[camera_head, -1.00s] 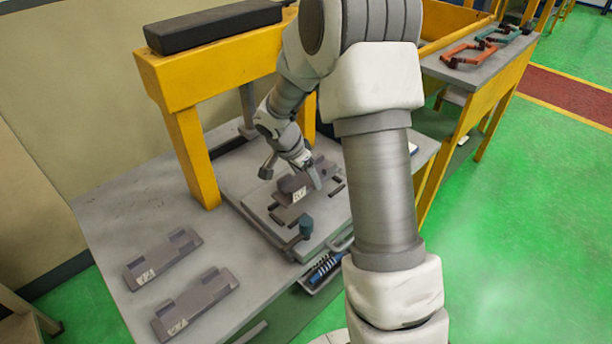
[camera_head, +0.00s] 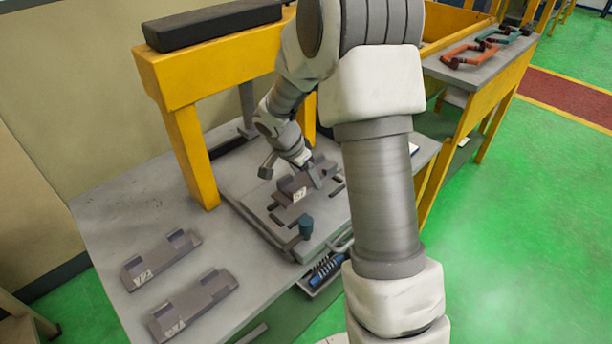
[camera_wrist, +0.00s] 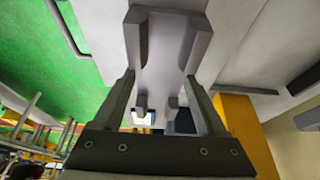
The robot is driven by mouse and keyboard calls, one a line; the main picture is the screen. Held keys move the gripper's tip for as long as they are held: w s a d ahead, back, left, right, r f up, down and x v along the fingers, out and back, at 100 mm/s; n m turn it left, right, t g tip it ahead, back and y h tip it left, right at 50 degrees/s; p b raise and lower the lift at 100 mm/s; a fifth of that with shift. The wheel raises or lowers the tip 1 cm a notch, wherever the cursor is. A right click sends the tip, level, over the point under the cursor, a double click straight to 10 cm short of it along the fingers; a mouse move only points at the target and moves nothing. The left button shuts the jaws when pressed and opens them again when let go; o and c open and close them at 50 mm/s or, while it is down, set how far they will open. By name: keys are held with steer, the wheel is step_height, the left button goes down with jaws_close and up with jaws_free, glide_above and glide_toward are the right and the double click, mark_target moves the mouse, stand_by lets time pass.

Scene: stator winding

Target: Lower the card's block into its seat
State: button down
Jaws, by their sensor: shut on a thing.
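The grey-brown card (camera_head: 291,185), with a white label on its near end, is at my gripper (camera_head: 309,174) over the light grey plate (camera_head: 258,213) under the yellow frame. In the wrist view the card (camera_wrist: 166,62) lies between the two fingers of my gripper (camera_wrist: 163,88), which is shut on it. Dark slots and strips (camera_head: 276,206) show on the plate around the card. The card's underside and the seat below it are hidden, so I cannot tell whether the block touches the seat.
Two similar labelled cards (camera_head: 161,262) (camera_head: 194,305) lie on the table at the left. A dark teal knob (camera_head: 306,227) stands on the plate's near side. A yellow frame (camera_head: 180,85) rises behind it. An open drawer with blue parts (camera_head: 326,268) is below the table's edge.

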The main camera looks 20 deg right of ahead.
mark_target(303, 180)
steer(key=shift+f, duration=0.1)
steer(key=shift+f+b, duration=1.5)
steer(key=shift+b, duration=0.75)
steer(key=shift+f, duration=0.15)
steer(key=shift+f+b, duration=0.75)
steer(key=shift+b, duration=0.35)
steer(key=shift+b, duration=0.35)
steer(key=shift+c, duration=0.7)
jaws_free()
steer(key=shift+o, duration=0.7)
